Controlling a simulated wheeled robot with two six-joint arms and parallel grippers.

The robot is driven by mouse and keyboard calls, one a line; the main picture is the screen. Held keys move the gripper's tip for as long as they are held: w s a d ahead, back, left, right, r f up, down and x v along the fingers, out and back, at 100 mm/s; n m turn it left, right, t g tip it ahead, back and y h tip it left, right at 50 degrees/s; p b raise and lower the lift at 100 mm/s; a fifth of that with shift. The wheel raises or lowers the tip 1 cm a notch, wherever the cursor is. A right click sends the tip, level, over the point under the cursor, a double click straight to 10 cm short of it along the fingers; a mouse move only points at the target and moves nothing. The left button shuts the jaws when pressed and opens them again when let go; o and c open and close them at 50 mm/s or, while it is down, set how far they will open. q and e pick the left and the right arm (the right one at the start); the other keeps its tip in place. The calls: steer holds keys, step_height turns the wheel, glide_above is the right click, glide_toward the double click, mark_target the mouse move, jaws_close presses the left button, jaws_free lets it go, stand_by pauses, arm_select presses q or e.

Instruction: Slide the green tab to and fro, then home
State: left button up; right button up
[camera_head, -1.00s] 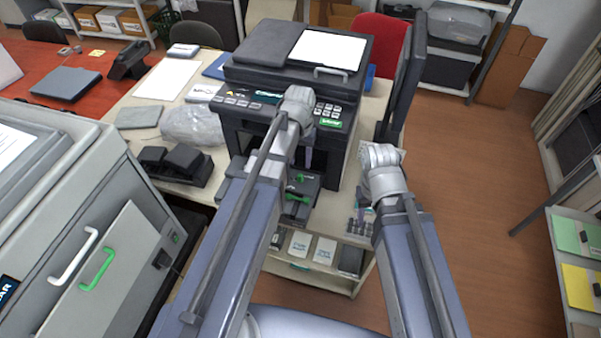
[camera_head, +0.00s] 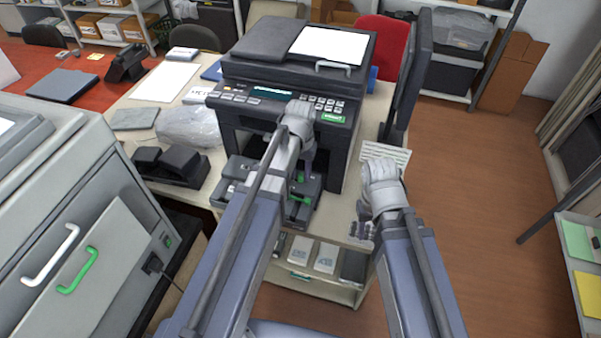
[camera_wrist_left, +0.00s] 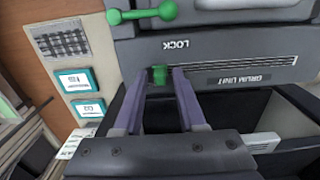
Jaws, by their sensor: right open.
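In the left wrist view a small green tab (camera_wrist_left: 160,75) stands on a scale line of the dark drum unit (camera_wrist_left: 225,55), between the words LOCK and DRUM UNIT. My left gripper (camera_wrist_left: 162,78) has its two fingers on either side of the tab, with narrow gaps seeming to show; contact is not clear. In the head view the drum unit (camera_head: 303,208) sits in front of the printer, and my left gripper (camera_head: 307,170) is over it, partly hidden by my arm. My right gripper (camera_head: 364,231) is open and empty at the table's right front edge.
The black printer (camera_head: 290,75) stands just behind. A green lever (camera_wrist_left: 142,14) lies near the tab in the left wrist view. A black device (camera_head: 172,166) is left on the table; a shelf with boxes (camera_head: 325,257) is below. A grey cabinet (camera_head: 85,220) stands at left.

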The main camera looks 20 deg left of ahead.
arm_select(q)
jaws_close()
stand_by(1.2)
